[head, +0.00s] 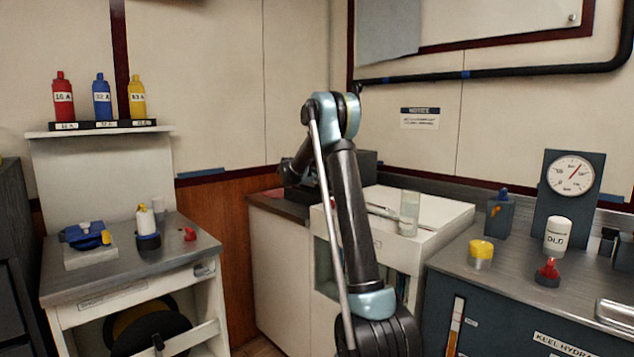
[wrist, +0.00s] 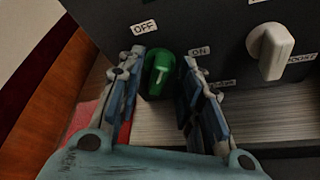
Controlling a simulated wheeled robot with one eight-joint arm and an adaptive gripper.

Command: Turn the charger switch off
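In the wrist view a dark panel carries a green knob (wrist: 158,74) with a pale mark on its face. An OFF label (wrist: 144,26) is at its upper left and an ON label (wrist: 199,51) at its right. A small label below ON is partly hidden, so I cannot read the knob's name. My gripper (wrist: 163,62) is open, with one finger on each side of the green knob; whether either finger touches it I cannot tell. In the head view my arm hides most of the panel area, and my fingertips cannot be made out.
A white knob (wrist: 275,54) with a BOOST label sits to the right on the same panel. In the head view a clear cup (head: 409,213) stands on the white cabinet. A gauge (head: 571,175) and a white bottle (head: 557,236) stand on the right bench.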

